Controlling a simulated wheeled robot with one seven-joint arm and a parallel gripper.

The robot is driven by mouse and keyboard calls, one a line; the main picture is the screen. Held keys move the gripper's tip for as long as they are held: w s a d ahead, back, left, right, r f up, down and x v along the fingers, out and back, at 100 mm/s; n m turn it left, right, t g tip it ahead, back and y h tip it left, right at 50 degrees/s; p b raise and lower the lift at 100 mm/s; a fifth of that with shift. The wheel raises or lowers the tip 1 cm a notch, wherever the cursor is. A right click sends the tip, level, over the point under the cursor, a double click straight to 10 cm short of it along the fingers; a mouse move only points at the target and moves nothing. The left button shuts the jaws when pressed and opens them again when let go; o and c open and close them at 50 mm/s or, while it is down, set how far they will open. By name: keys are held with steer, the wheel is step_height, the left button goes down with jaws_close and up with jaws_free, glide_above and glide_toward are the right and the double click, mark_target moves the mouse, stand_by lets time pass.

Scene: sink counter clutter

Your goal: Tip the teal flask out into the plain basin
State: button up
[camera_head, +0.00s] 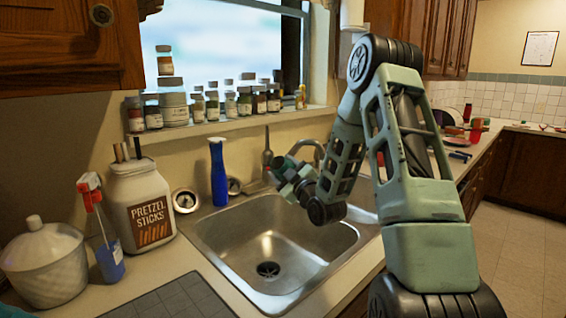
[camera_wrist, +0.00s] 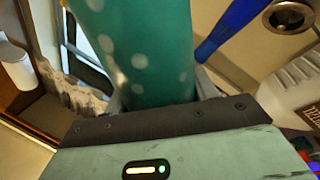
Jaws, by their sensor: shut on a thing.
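My gripper (camera_head: 293,180) is shut on the teal flask, above the back edge of the steel sink basin (camera_head: 225,250). In the wrist view the flask (camera_wrist: 135,45) is teal with pale dots and fills the upper middle between the fingers. In the head view only a small teal part of the flask (camera_head: 282,164) shows at the gripper, and it looks tilted. Its mouth and contents cannot be made out. The basin is bare metal with a dark drain (camera_head: 268,270) and looks empty. My arm hides the right side of the sink.
A blue bottle (camera_head: 218,172) stands behind the sink, left of my gripper, near the faucet (camera_head: 310,146). The pretzel jar (camera_head: 140,205), a blue cup (camera_head: 110,260) and a white lidded pot (camera_head: 45,262) stand left. Small jars (camera_head: 215,106) line the windowsill.

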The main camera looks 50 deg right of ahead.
steer(key=r+m, duration=0.1)
steer(key=r+m+p, duration=0.1)
steer(key=m, duration=0.1)
steer(key=shift+a+g+h, duration=0.3)
steer(key=shift+a+g, duration=0.05)
steer(key=shift+g, duration=0.05)
steer(key=shift+a+m+g+p, duration=0.25)
steer(key=shift+m+p, duration=0.3)
steer(key=shift+m, duration=0.45)
steer(key=shift+a+m+g+p, duration=0.1)
steer(key=shift+m+g+p, duration=0.2)
steer(key=shift+m, duration=0.3)
steer(key=m, duration=0.1)
steer(key=a+m, duration=0.1)
steer(key=shift+f+m+g+p, duration=0.25)
steer(key=shift+f+m+p, duration=0.05)
steer(key=shift+m+p, duration=0.1)
steer(key=shift+f, duration=0.1)
